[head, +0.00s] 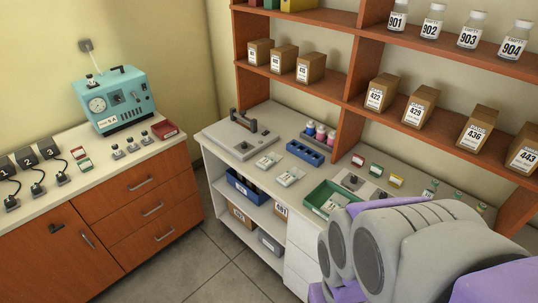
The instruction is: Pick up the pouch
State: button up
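Two small pale packets lie side by side on the right counter in the head view, a far one (268,161) and a nearer one (290,177). Either could be the pouch; at this size I cannot tell whether they are pouches or shallow dishes. A green tray (318,208) to their right holds small pale items that I cannot make out. My grey and purple arm fills the lower right and hides part of the counter. My gripper's fingers do not show.
A blue rack (305,153) and capped bottles (320,132) stand behind the packets, beside a grey lidded box (237,138). Shelves with cartons (420,105) rise behind. A teal machine (115,98) sits on the left counter. The grey floor (200,265) between the counters is clear.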

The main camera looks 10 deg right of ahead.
aim_at(267, 160)
jog(key=i+j+z, duration=1.05)
jog(key=j, duration=0.4)
